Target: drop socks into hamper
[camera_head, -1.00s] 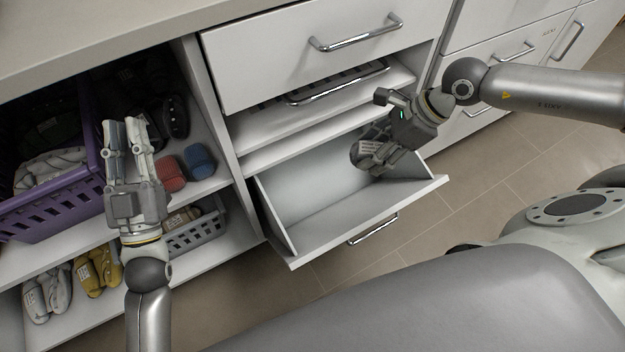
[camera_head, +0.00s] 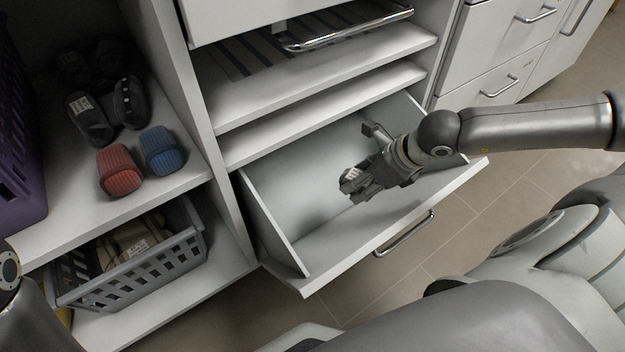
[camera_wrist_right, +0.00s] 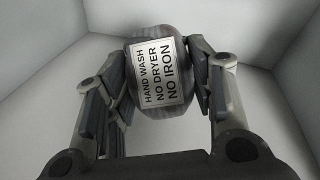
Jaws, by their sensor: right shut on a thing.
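My right gripper (camera_head: 362,183) is shut on a grey rolled sock bundle (camera_head: 348,181) and holds it inside the open, tilted-out white hamper (camera_head: 350,248), above its floor. In the right wrist view the sock bundle (camera_wrist_right: 165,72) sits between both fingers, with a white label reading "HAND WASH NO DRYER NO IRON". Plain white bin walls surround it there. My left gripper is out of view; only part of my left arm shows at the lower left.
Shelves at left hold a purple basket (camera_head: 18,140), dark shoes (camera_head: 92,115), a red slipper (camera_head: 119,168), a blue slipper (camera_head: 163,150) and a grey basket (camera_head: 140,262). White shelves and a drawer with a chrome handle lie above the hamper. The tiled floor in front looks clear.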

